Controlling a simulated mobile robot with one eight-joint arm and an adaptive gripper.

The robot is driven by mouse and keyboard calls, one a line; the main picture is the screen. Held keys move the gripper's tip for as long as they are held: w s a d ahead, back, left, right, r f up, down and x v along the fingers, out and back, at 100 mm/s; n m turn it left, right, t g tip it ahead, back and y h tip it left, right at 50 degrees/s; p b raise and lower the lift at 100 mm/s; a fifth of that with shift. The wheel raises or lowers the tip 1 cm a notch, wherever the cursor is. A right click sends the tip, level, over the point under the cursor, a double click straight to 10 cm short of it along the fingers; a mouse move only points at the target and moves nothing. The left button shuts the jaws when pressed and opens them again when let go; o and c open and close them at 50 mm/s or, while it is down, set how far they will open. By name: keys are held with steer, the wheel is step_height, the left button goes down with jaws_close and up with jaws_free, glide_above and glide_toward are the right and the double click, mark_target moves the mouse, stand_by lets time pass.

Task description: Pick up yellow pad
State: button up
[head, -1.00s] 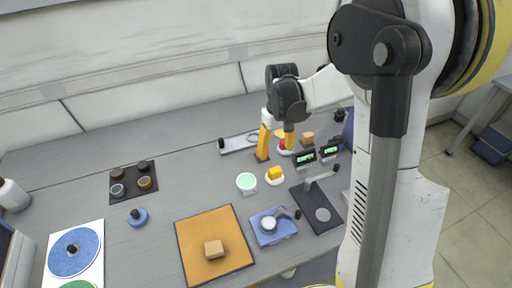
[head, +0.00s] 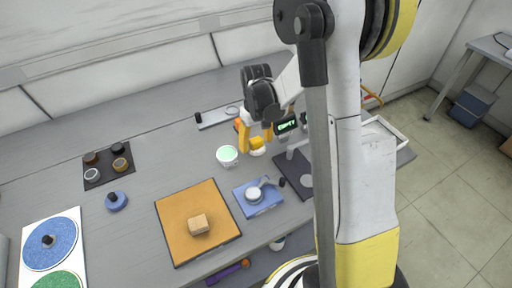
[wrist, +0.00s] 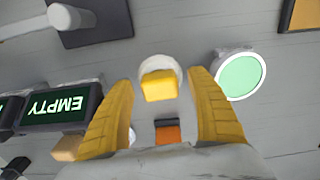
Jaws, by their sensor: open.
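The yellow pad (wrist: 159,85) is a small yellow block resting on a round white base. In the wrist view it lies between and just beyond the tips of my gripper (wrist: 160,92), whose two yellow fingers are spread apart and empty. In the head view my gripper (head: 257,142) is low over the table, right at the yellow pad (head: 256,142), which is partly hidden by the fingers. I cannot tell from these views whether a finger touches it.
A green-topped round cup (wrist: 241,75) stands close beside the pad. A display reading EMPTY (wrist: 58,106) is on the other side. An orange mat (head: 172,217) with a tan block (head: 198,224) and a blue scale-like plate (head: 266,206) lie nearer the table's front.

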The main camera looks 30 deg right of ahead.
mark_target(256, 140)
steer(key=shift+r, duration=0.1)
steer(key=shift+c, duration=0.2)
steer(key=c, duration=1.2)
steer(key=shift+r, duration=0.1)
steer(key=shift+c, duration=0.2)
step_height(256, 140, up, 10)
steer(key=p, duration=0.4)
steer(key=o, duration=0.5)
steer(key=shift+c, duration=0.2)
steer(key=c, duration=0.5)
